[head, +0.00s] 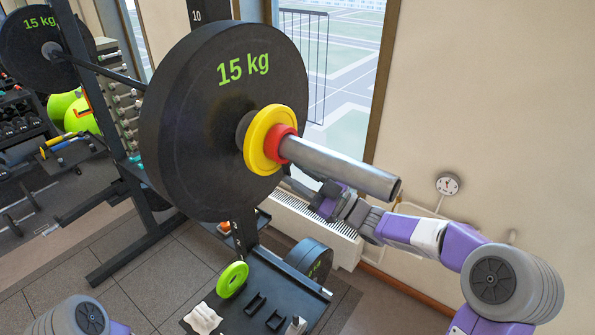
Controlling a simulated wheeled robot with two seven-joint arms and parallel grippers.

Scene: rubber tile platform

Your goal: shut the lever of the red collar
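The red collar (284,144) sits around the grey bar sleeve (340,166), next to the yellow disc (262,138). I cannot make out its lever in the head view; it may be on the hidden side. My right gripper (318,196) is behind and below the sleeve, to the right of the large black plate. The sleeve partly covers it, and I cannot tell whether its fingers are open or shut. My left gripper is out of view; only a part of my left arm shows at the bottom left.
A large black 15 kg plate (200,135) stands left of the yellow disc on the bar. Below is a tray (262,322) with a green disc (232,279) and a white cloth (203,318). A radiator (335,235) and wall are behind my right arm.

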